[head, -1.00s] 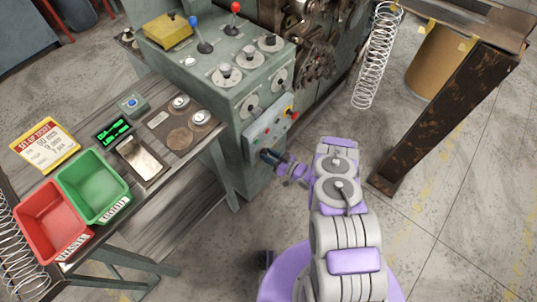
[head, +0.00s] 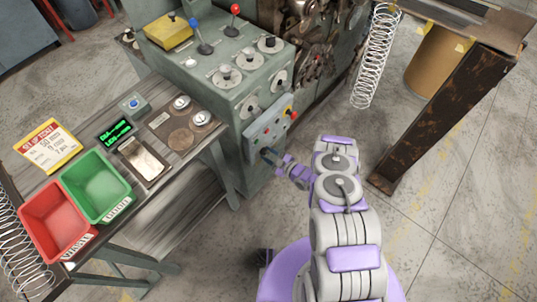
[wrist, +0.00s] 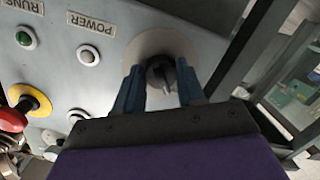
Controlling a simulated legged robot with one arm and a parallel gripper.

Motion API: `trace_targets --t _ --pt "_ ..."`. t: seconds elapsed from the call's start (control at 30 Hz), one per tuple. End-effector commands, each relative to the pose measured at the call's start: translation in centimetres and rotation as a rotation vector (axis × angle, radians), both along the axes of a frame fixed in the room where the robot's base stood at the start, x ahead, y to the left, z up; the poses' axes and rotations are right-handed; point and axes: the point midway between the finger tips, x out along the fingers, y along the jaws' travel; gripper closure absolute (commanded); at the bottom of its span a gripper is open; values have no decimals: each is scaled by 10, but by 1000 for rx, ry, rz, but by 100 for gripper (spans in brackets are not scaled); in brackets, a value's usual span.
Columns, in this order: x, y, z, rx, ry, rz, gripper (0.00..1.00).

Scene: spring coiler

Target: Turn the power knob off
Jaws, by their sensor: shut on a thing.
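The power knob (wrist: 160,72) is black with a pale pointer and sits on a light round plate on the grey control panel (wrist: 118,42). A POWER label with a whitish lamp (wrist: 88,55) is left of it in the wrist view. My gripper (wrist: 161,88) has its blue fingers on either side of the knob and is shut on it. In the head view my gripper (head: 267,154) reaches the lower end of the control panel (head: 262,133) and hides the knob.
A red button (wrist: 12,119) on a yellow ring is on the same panel. Left of the machine, a table holds a green bin (head: 97,184), a red bin (head: 54,218) and a scale (head: 143,160). A rusty post (head: 440,120) stands at right. The floor at lower right is clear.

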Motion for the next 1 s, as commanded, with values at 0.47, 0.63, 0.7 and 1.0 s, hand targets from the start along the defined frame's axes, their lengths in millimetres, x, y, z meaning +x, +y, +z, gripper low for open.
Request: trace_targets --t 0.47,0.63,0.7,1.0 --pt "-2 -1 -2 -52 -56 -1 92" --pt "-2 -1 -3 -52 -55 0 92" --pt "-2 -1 -3 -52 -55 0 92" --pt "-2 0 -1 -49 -58 1 36"
